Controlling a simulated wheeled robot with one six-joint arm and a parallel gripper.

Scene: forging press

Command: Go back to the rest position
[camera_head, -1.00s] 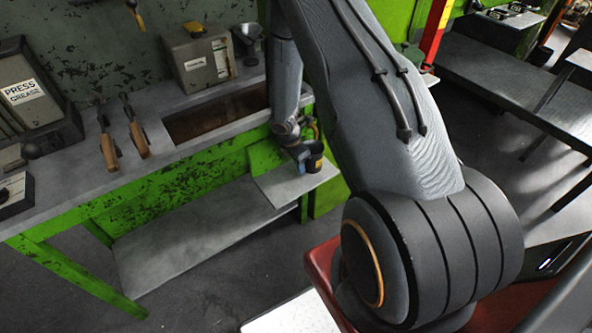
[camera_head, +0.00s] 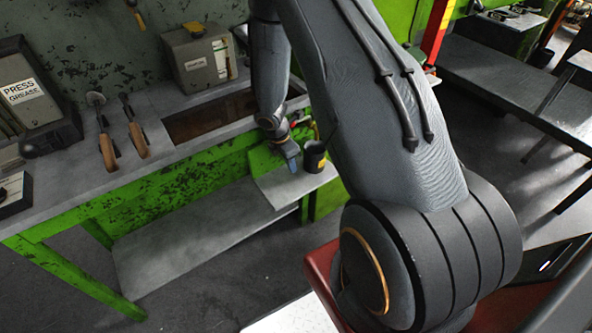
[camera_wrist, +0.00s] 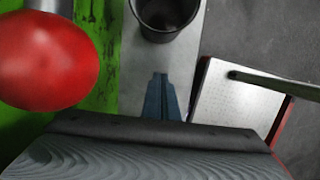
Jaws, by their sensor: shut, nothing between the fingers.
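My gripper (camera_head: 292,163) hangs over the small grey side shelf at the right end of the green bench in the head view. Its blue fingers also show at the lower middle of the wrist view (camera_wrist: 160,82), closed together with nothing between them. A dark cup (camera_head: 314,157) with a yellow mark stands upright on the shelf (camera_head: 276,191), just right of my gripper. In the wrist view the cup (camera_wrist: 166,20) is beyond the fingertips and apart from them.
A red rounded knob (camera_wrist: 48,60) is close by at the left in the wrist view. The green bench (camera_head: 75,205) holds two wooden-handled tools (camera_head: 122,138), a recessed bin (camera_head: 210,117) and a grey box (camera_head: 197,58). A black table (camera_head: 520,85) stands at the right.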

